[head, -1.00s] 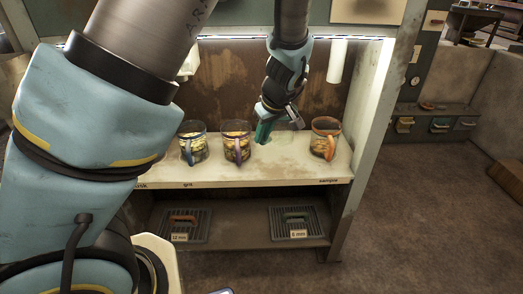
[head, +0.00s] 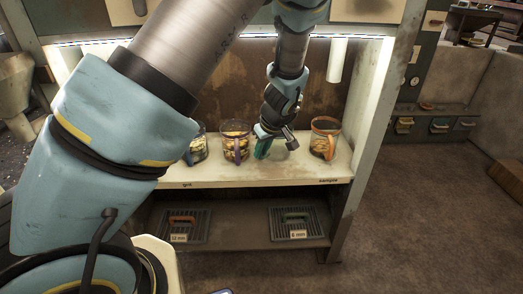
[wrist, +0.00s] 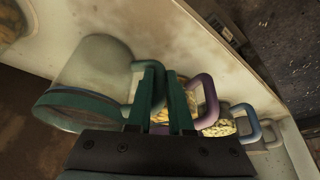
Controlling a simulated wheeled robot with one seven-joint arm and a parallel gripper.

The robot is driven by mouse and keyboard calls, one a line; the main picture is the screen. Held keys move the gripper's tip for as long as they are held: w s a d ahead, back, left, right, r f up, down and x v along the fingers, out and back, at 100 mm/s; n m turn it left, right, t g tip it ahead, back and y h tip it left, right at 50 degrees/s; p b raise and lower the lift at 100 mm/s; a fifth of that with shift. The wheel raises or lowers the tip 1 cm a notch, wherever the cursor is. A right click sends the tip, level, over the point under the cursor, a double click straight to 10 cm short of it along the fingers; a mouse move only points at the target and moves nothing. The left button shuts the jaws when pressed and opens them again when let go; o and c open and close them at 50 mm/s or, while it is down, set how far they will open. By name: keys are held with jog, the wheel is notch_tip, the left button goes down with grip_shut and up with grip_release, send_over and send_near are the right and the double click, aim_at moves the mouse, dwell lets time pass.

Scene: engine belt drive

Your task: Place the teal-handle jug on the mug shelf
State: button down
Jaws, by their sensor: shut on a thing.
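The teal-handle jug (wrist: 84,78) is clear glass with a teal rim and handle, and looks empty. My gripper (wrist: 168,90) is shut on its handle in the wrist view, with the jug body to the left of the fingers. In the head view my gripper (head: 264,146) is low over the mug shelf (head: 255,174), between the purple-handle mug and the orange-handle mug. The jug's body is hardly visible there. I cannot tell whether its base touches the shelf.
A purple-handle mug (head: 235,145) and a blue-handle mug (head: 198,148) stand left of my gripper, an orange-handle mug (head: 325,141) right. Their contents look like small parts. A white tube (head: 337,60) hangs above at the right. Two trays (head: 296,222) lie below.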

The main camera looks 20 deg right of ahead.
jog(key=c, duration=0.8)
grip_release()
jog(key=shift+f, duration=0.1)
jog(key=p+v, duration=0.1)
jog(key=v, duration=1.1)
jog(key=shift+s, duration=0.1)
